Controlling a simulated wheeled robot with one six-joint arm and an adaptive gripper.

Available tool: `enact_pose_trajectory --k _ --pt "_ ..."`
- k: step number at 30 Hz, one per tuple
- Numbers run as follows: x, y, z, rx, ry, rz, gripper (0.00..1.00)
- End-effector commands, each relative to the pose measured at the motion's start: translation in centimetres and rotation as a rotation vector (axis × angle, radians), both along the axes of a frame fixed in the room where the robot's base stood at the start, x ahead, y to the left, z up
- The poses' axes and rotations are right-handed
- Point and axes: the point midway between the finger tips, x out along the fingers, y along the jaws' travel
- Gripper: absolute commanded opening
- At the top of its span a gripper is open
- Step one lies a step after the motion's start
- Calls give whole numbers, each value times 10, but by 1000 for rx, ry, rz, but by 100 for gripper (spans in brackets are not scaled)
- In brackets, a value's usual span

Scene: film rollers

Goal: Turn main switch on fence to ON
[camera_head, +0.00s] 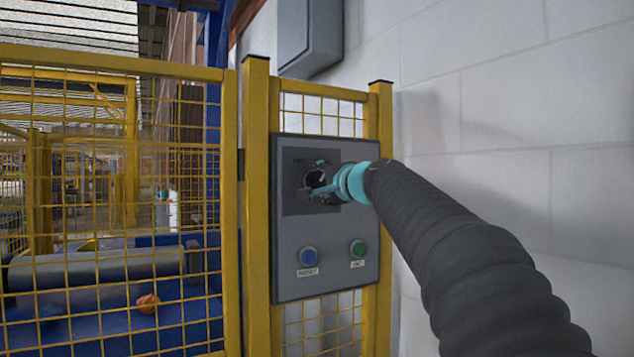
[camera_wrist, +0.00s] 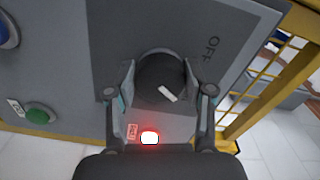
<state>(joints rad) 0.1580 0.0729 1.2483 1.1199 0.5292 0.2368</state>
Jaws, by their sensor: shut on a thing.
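The main switch is a round black knob (camera_wrist: 158,72) with a white pointer mark, on a dark plate of the grey control panel (camera_head: 300,232) on the yellow fence. My gripper (camera_head: 322,187) reaches the plate from the right; in the wrist view its two fingers (camera_wrist: 160,92) close on opposite sides of the knob. The white mark points to the lower right in the wrist view, away from the OFF label (camera_wrist: 212,48) at the upper right. In the head view the gripper hides most of the knob. A small red light (camera_wrist: 149,138) glows between the fingers.
Below the switch are a blue button (camera_head: 308,256) and a green button (camera_head: 357,248). A yellow mesh fence (camera_head: 110,62) stands left, with a large roller (camera_head: 95,268) behind it. A white block wall (camera_head: 500,90) is behind my arm; a grey box (camera_head: 312,35) hangs above.

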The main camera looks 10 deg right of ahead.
Motion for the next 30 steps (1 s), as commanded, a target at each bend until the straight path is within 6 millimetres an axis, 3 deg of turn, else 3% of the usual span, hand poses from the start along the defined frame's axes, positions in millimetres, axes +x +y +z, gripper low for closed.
enact_pose_trajectory --k 10,11,13,14,25,30 --pt "0 0 -1 4 3 2 18" --pt "0 0 -1 4 3 2 57" --pt "0 0 -1 4 3 2 75" --pt "0 0 -1 4 3 1 78" --pt "-3 -1 0 3 1 0 78" --pt "-21 -7 1 3 0 0 78"
